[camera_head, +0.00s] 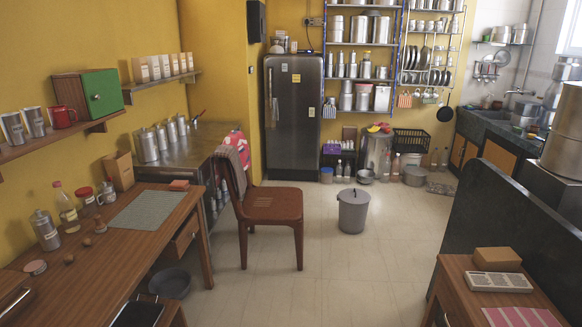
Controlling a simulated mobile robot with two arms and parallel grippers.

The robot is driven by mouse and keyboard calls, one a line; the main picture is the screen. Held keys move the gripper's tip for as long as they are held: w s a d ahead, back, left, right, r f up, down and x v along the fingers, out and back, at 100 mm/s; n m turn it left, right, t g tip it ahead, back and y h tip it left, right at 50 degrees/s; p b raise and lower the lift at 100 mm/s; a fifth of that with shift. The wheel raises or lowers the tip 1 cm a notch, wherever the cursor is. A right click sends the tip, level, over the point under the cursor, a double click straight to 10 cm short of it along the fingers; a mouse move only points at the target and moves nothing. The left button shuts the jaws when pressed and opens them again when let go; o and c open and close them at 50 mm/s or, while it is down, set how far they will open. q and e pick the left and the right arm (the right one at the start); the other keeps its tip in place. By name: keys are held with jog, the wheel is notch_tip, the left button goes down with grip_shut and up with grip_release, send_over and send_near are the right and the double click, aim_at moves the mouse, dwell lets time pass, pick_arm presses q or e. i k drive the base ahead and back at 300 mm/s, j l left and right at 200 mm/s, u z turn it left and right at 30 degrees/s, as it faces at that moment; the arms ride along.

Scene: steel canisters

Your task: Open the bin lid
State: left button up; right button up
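A grey bin (352,215) stands upright on the tiled floor near the middle of the head view. Its round grey lid (353,195) sits on top, and it looks closed. Neither of my grippers shows in this view.
A brown chair (271,206) stands left of the bin, with a wooden desk (130,240) farther left. A dark refrigerator (293,112) and steel shelves (361,45) stand behind. A dark partition (505,220) and small table (455,285) are at right. Floor around and in front of the bin is clear.

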aim_at(351, 195)
jog(key=i+z, duration=0.1)
jog(key=i, duration=0.9)
jog(key=i+j+z, duration=0.15)
jog(key=i, duration=0.85)
jog(key=i+l+z, duration=0.2)
jog(key=i, duration=0.4)
jog(key=i+z, duration=0.25)
jog(key=i, duration=0.35)
jog(key=i+j+z, duration=0.2)
jog(key=i, duration=0.4)
jog(key=i+j+z, duration=0.1)
jog(key=i+z, duration=0.15)
jog(key=i, duration=0.3)
